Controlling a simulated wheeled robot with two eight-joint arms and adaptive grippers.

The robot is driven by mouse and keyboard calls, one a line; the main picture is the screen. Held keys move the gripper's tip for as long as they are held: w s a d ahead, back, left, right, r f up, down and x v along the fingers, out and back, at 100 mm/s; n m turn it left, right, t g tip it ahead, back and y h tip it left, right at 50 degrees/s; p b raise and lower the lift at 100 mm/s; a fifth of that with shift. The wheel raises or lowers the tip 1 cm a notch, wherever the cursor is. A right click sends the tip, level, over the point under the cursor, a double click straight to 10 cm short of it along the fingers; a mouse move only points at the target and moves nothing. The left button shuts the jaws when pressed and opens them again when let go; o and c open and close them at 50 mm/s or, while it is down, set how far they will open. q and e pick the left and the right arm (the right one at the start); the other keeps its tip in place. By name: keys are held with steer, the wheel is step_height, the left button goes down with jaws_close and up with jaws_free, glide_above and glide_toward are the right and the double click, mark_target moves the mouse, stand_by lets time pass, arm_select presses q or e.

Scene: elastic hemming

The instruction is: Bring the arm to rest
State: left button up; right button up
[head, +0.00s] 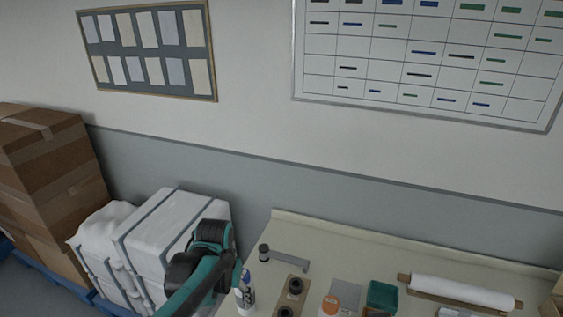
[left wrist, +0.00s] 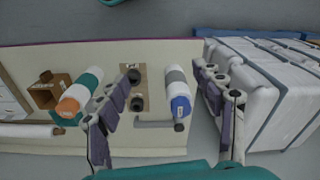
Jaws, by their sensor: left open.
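My left arm (head: 207,262), teal and black, reaches in at the lower left of the head view, in front of the white packs and beside the table's left end. Its fingers are not clear there. In the left wrist view my left gripper (left wrist: 165,78) has its two grey fingers spread wide, with nothing held. A white bottle with a blue cap (left wrist: 178,90) shows in the gap between them, on the table beyond; it also shows in the head view (head: 245,294). My right gripper is in neither view.
The cream table (head: 390,252) carries a grey bar (head: 288,256), a brown holder with black knobs (head: 291,292), an orange-capped bottle (head: 330,304), a teal box (head: 382,295) and a white roll (head: 460,292). White strapped packs (head: 170,232) and cardboard boxes (head: 52,165) stand left.

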arm_select(q)
steer(key=s+a+f+t+b, duration=0.2)
steer(key=s+f+t+b, duration=0.1)
steer(key=f+b, duration=0.4)
steer(key=s+a+f+n+t+b, duration=0.1)
steer(key=s+a+f+t+b, duration=0.1)
steer(key=s+f+b, duration=0.3)
step_height(320, 180, down, 3)
steer(key=t+b, duration=0.1)
steer(key=b, duration=0.5)
steer(key=shift+s+a+n+t, duration=0.15)
steer(key=shift+s+n+t, duration=0.15)
steer(key=shift+s, duration=0.05)
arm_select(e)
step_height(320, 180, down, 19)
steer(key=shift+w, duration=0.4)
